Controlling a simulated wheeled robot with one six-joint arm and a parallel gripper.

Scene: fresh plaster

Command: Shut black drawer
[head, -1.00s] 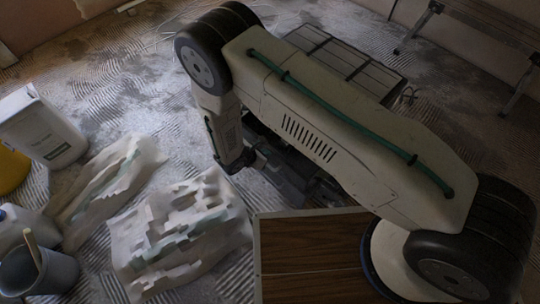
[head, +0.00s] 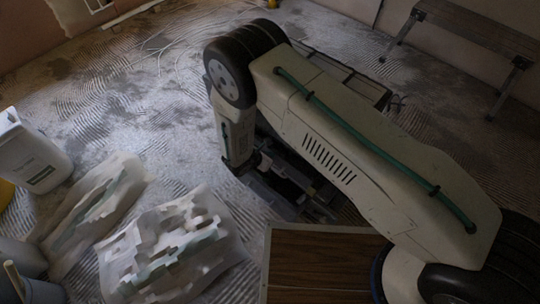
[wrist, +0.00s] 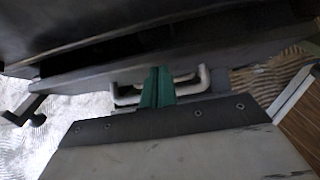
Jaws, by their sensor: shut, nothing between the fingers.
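The black drawer shows in the head view as a dark open tray (head: 275,194) below my arm, with small things inside, one of them yellow. In the wrist view its dark grey front (wrist: 215,55) runs across the top, with a pale metal bar handle (wrist: 126,92) on it. My gripper's green fingers (wrist: 158,87) are shut and empty. They overlap the middle of the handle in the picture; I cannot tell whether they touch it or the front. In the head view my arm hides much of the drawer and its cabinet (head: 368,87).
Crumpled plaster-stained sheets (head: 170,245) lie on the ridged floor at left, beside a white canister (head: 32,155) and a grey bucket (head: 38,290). A brown wooden panel (head: 315,262) is close in front. A bench (head: 480,35) stands back right.

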